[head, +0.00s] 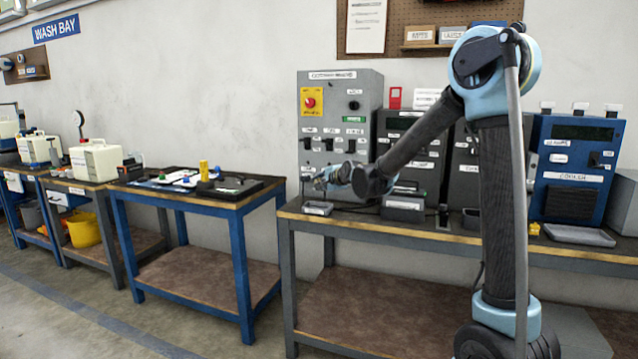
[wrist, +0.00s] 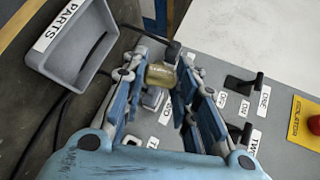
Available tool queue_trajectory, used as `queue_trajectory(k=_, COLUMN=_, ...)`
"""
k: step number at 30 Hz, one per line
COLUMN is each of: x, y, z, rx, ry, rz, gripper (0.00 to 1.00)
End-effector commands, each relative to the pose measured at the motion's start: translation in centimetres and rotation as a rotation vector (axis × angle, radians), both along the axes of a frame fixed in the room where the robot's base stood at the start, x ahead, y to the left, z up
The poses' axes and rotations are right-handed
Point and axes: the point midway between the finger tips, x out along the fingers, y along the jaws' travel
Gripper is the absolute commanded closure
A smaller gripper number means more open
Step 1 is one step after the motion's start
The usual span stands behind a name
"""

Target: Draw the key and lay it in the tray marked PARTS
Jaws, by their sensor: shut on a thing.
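My gripper (wrist: 162,84) is shut on a small yellowish, brass-coloured piece, which I take to be the key (wrist: 160,76). Most of the key's shape is hidden between the fingers, and I cannot tell whether its far end is in a switch. The grey tray marked PARTS (wrist: 103,55) is empty and lies at upper left in the wrist view, to the left of my fingertips. In the head view my gripper (head: 323,180) is in front of the grey control cabinet (head: 340,88), above a small grey tray (head: 317,208) on the bench.
Black levers (wrist: 245,85) and a yellow plate with a red button (wrist: 305,122) are on the panel right of my fingers. A dark cable (wrist: 50,135) runs by the tray. More cabinets (head: 572,165) stand along the bench; a blue table (head: 232,205) is left.

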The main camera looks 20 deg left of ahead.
Motion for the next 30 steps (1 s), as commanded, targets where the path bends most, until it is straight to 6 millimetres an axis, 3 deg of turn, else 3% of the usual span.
queue_trajectory(k=18, x=0.0, y=0.0, z=-5.0, rx=0.000, ry=0.000, rz=0.000, gripper=1.00)
queue_trajectory(k=30, x=0.0, y=0.0, z=-6.7, rx=0.000, ry=0.000, rz=0.000, gripper=1.00)
